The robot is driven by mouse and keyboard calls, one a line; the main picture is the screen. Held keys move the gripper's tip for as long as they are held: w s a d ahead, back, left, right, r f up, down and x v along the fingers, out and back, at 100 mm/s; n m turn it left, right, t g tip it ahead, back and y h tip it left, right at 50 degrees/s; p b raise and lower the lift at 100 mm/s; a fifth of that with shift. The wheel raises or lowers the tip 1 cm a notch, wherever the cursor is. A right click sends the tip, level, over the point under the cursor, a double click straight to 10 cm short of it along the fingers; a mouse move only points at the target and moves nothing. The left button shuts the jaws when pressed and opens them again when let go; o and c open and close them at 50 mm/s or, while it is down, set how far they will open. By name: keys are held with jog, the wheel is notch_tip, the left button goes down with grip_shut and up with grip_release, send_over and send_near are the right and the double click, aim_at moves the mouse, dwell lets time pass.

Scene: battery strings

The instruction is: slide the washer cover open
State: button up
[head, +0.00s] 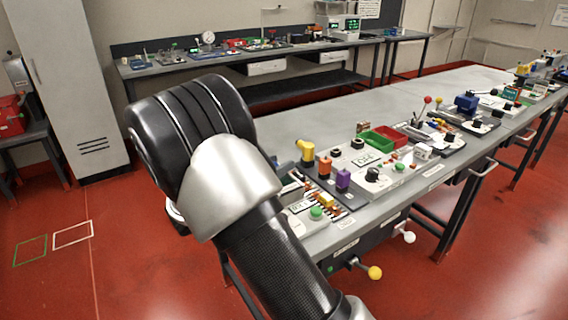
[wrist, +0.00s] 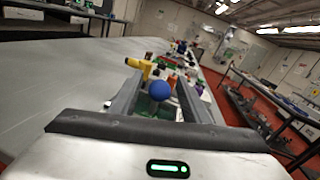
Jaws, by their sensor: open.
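I cannot pick out the washer cover for sure in either view. My arm hides part of the near end of the workbench (head: 355,104) in the head view. My gripper (wrist: 162,82) shows in the wrist view with its two fingers apart. A blue ball-shaped knob (wrist: 160,90) appears between the fingers, and I see no contact with it. A yellow part (wrist: 138,66) shows beside the left fingertip. In the head view my gripper is hidden behind my arm.
A yellow ball knob (head: 375,273) sticks out below the edge. The bench's left side is clear.

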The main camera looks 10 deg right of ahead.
jog(key=shift+x, duration=1.6)
jog(key=shift+a, duration=0.1)
grip_shut()
